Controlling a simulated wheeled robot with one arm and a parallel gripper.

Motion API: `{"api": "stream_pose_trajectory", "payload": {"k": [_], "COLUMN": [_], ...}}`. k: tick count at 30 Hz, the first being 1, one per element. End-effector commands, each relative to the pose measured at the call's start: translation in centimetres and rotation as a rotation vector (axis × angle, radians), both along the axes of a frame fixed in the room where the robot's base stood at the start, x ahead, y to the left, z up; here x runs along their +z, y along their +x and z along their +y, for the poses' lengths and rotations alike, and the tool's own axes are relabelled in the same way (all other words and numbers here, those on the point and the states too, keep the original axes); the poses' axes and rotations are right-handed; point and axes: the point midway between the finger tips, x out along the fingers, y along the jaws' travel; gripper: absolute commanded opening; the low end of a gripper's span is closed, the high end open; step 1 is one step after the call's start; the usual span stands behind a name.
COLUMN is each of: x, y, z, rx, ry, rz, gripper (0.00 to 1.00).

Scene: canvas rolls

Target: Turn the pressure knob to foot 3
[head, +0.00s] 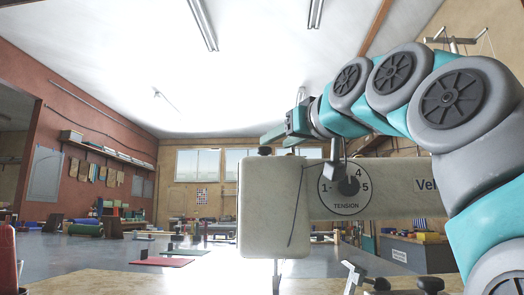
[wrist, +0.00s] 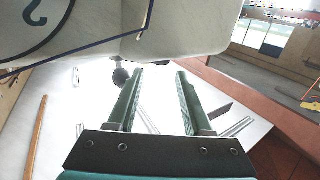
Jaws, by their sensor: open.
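A pale sewing machine (head: 272,205) stands in front of me in the head view. A dial marked TENSION (head: 346,188), with numbers around it, is on its front; a grey piece hangs over the dial's upper part. No label reading pressure is legible. A small dark knob (head: 265,150) sits on top of the machine's left end; it also shows as a dark round knob (wrist: 120,76) in the wrist view. My gripper (head: 268,137) is just above that end. In the wrist view my gripper (wrist: 160,72) is open and empty, the knob just outside the left fingertip.
The machine's arm (head: 395,201) runs right behind my arm. A dark thread (head: 297,205) hangs down its front and crosses the wrist view. A workshop with a red mat (head: 162,262), several rolls and shelves lies behind. The air left of the machine is free.

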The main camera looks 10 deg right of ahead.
Motion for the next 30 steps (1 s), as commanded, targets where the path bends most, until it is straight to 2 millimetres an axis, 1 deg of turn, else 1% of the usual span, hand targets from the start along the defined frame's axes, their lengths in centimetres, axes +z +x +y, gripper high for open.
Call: {"api": "stream_pose_trajectory", "payload": {"k": [5, 9, 16, 21, 27, 28, 30], "x": [0.0, -0.2, -0.1, -0.1, -0.1, -0.1, -0.1], "y": [1.8, 3.8, 6.3, 7.0, 6.9, 6.9, 6.9], "z": [0.4, 0.7, 1.4, 1.6, 1.6, 1.6, 1.6], "rx": [-0.001, 0.0, 0.0, 0.001, 0.001, 0.001, 0.001], "ry": [0.0, 0.0, 0.0, 0.0, 0.0, 0.0, 0.0], "rz": [0.0, 0.004, 0.002, 0.002, 0.002, 0.002, 0.002], "gripper": [0.51, 0.51, 0.51, 0.51, 0.51, 0.5, 0.42]}}
